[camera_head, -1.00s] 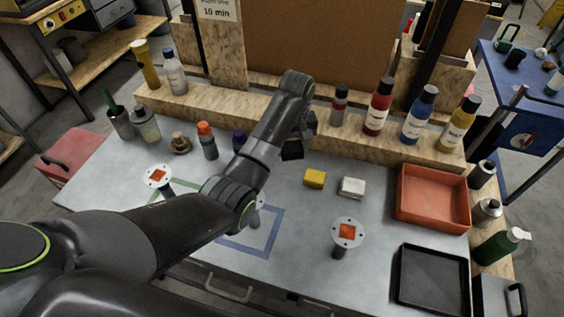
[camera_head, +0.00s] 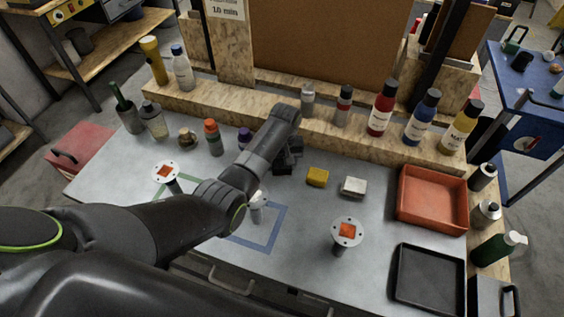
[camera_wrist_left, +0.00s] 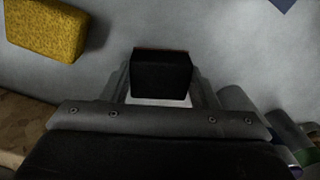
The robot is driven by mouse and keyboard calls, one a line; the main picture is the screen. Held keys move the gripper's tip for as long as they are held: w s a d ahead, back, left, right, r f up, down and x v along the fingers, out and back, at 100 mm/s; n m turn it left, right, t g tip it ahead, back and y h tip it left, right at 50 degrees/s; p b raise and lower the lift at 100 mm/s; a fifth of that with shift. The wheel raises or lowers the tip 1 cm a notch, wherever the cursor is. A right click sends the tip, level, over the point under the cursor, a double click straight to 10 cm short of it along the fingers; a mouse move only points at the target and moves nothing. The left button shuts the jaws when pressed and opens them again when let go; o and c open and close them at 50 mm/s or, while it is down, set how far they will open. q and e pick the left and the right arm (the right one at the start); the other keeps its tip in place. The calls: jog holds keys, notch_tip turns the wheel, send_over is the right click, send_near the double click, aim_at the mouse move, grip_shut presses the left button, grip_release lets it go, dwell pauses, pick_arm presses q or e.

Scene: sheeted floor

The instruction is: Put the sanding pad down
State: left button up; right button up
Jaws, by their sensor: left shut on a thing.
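My left gripper (camera_wrist_left: 161,92) is shut on the sanding pad (camera_wrist_left: 161,75), a black block with a thin reddish edge, in the left wrist view. In the head view this gripper (camera_head: 288,160) is over the back middle of the grey table, left of a yellow block (camera_head: 317,177). My own arm and the dark jaws largely hide the pad there. The pad is close above the table or on it; I cannot tell which. My right gripper is not in view.
A white block (camera_head: 353,187), an orange tray (camera_head: 402,205) and a black tray (camera_head: 400,292) are to the right. Round-topped posts (camera_head: 347,232) stand on the table. Several bottles (camera_head: 381,108) line the wooden ledge behind. Bare table lies in front of the yellow block.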

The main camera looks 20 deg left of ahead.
aim_at(283, 164)
pick_arm(q)
jog(key=o, duration=1.1)
jog(key=shift+f, duration=0.1)
jog(key=shift+w+r, duration=0.1)
jog(key=shift+r, duration=0.5)
jog(key=r, duration=0.7)
jog(key=r+b, duration=0.1)
jog(key=r, duration=0.3)
jog(key=shift+d, duration=0.25)
